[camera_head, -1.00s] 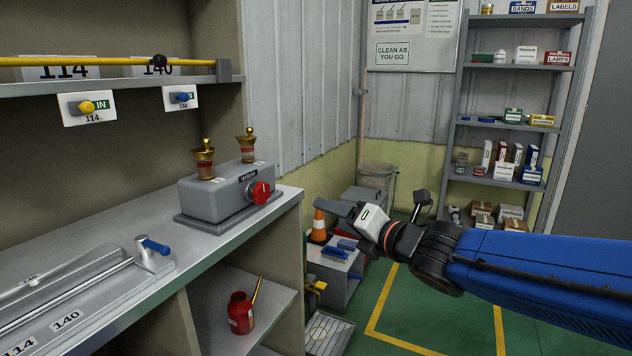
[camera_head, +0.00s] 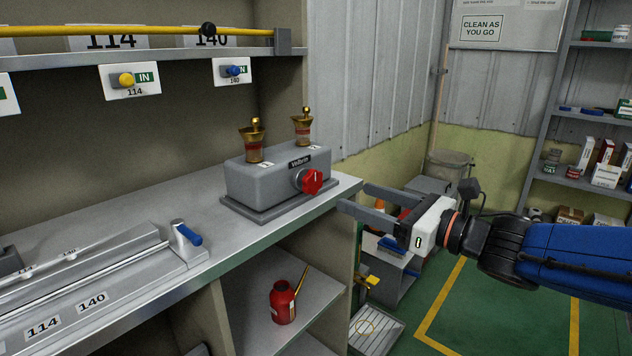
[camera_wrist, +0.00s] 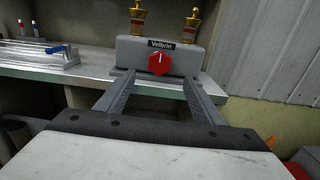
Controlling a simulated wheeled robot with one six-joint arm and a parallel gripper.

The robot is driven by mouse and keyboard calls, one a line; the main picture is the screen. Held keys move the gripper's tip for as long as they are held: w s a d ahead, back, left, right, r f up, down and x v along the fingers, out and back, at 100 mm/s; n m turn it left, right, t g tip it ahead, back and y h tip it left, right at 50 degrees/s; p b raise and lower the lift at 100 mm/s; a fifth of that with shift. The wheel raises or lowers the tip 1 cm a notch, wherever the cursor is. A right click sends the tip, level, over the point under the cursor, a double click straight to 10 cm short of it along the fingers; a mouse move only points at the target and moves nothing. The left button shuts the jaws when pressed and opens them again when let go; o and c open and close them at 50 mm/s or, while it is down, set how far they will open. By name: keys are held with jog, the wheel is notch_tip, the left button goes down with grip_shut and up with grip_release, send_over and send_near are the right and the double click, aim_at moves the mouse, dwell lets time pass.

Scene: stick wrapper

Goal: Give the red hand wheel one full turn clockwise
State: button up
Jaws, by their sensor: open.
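The red hand wheel (camera_head: 310,181) is on the front right of a grey box (camera_head: 262,180) labelled Velbrin, which stands on the metal bench. A pale mark on the wheel points about straight up in the wrist view, where the wheel (camera_wrist: 159,62) shows whole. My gripper (camera_head: 354,199) is open and empty, to the right of the wheel and apart from it. In the wrist view its two fingers (camera_wrist: 159,95) reach toward the box, with the wheel beyond and between them.
Two brass cups (camera_head: 254,140) stand on top of the box. A blue-handled lever (camera_head: 187,234) is on the bench to the left. A red oil can (camera_head: 283,301) sits on the shelf below. The bench's front edge (camera_head: 215,265) lies left of my gripper.

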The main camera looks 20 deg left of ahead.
aim_at(315, 182)
jog(key=x, duration=1.3)
jog(key=shift+c, duration=0.3)
jog(key=c, duration=1)
